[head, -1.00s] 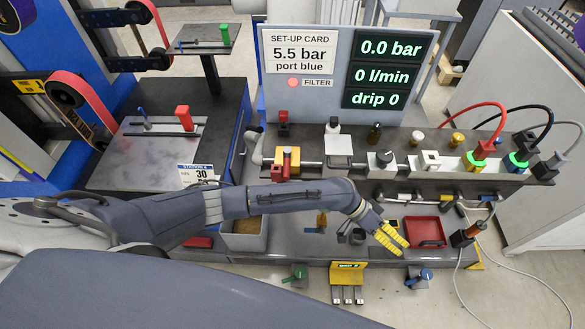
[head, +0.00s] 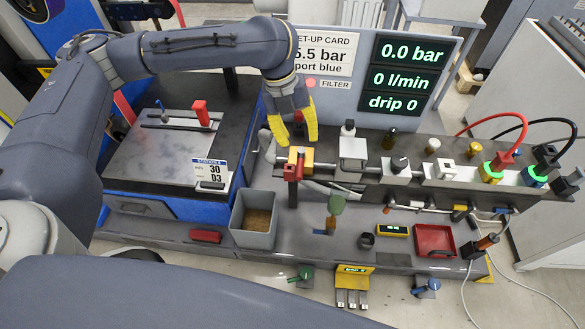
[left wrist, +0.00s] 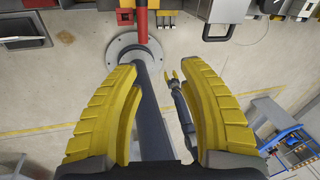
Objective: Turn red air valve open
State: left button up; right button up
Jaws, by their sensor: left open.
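The red air valve (head: 293,167) is a red handle on a yellow block (head: 307,158) at the left end of the manifold in the head view. My left gripper (head: 297,137) has yellow fingers pointing down, just behind and above that block. It is open and appears empty. In the left wrist view the open left fingers (left wrist: 162,68) spread wide, with a red upright part (left wrist: 142,18) beyond them near the top edge. My right gripper (left wrist: 174,75) shows small and far off in that view. Its finger gap is too small to judge. Contact with the valve cannot be seen.
The display panel (head: 365,28) reads 0.0 bar and stands behind the manifold. A grey bin (head: 236,237) and red tray (head: 419,231) are in front.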

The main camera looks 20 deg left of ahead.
pick_arm(q)
jog(key=a+r+m, duration=0.1)
jog(key=a, duration=0.2)
send_near(298, 169)
jog(key=shift+m+y, duration=0.3)
jog(key=shift+y, duration=0.1)
jog(key=d+f, duration=0.1)
jog(key=f, duration=0.2)
jog(key=d+f, duration=0.1)
jog(key=f, duration=0.2)
jog(key=d+f, duration=0.1)
jog(key=f, duration=0.2)
jog(key=shift+f, duration=0.4)
jog(key=shift+a, duration=0.1)
grip_shut()
